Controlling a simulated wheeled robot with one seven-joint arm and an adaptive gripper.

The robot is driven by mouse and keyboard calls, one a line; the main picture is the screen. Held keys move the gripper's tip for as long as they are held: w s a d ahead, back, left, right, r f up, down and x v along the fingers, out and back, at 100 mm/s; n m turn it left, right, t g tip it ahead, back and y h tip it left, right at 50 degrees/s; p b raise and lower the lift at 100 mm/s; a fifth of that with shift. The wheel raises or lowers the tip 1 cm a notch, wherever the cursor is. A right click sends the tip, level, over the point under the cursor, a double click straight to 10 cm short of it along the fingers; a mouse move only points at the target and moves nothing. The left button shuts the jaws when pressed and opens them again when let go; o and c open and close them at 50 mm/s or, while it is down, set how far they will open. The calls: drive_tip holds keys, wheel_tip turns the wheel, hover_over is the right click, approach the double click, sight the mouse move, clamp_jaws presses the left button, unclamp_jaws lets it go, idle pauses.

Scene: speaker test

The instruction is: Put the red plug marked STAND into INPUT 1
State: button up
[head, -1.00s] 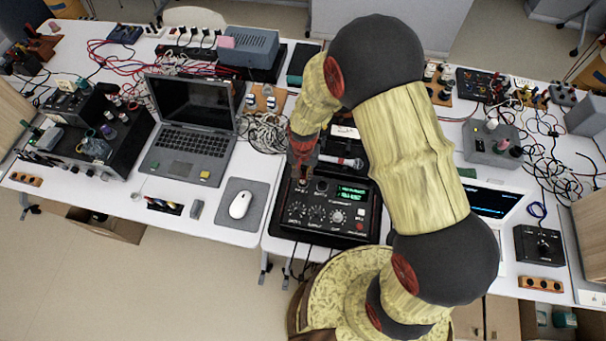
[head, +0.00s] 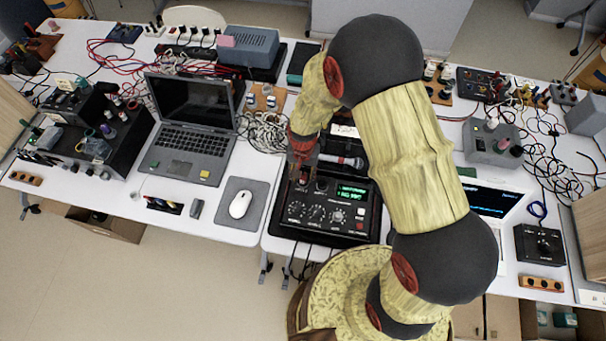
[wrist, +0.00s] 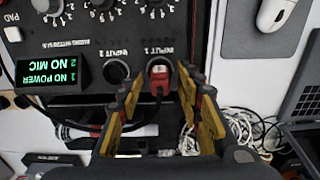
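A black mixer box (head: 290,228) stands on the table under my arm. In the wrist view its panel shows sockets labelled INPUT 1 and INPUT 2 (wrist: 116,71). A red plug (wrist: 157,84) sits at the INPUT 1 socket (wrist: 160,66), its front end at the socket's ring. Its marking is not legible. My gripper (wrist: 156,88) is open, with its yellow-padded fingers on either side of the plug and visible gaps between. In the head view my gripper (head: 303,160) is over the box's upper left. The box's display (wrist: 53,84) reads "1 NO POWER" and "2 NO MIC".
A microphone (head: 345,161) lies just behind the box. A mouse (head: 240,204) on a grey pad and a laptop (head: 185,140) are to the left. Tangled cables (head: 265,131) lie behind. A dark box with a knob (head: 539,244) stands far right.

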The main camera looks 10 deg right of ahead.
sight(303, 174)
drive_tip(key=shift+r, duration=0.1)
wheel_tip(303, 174, up, 12)
idle(0.7)
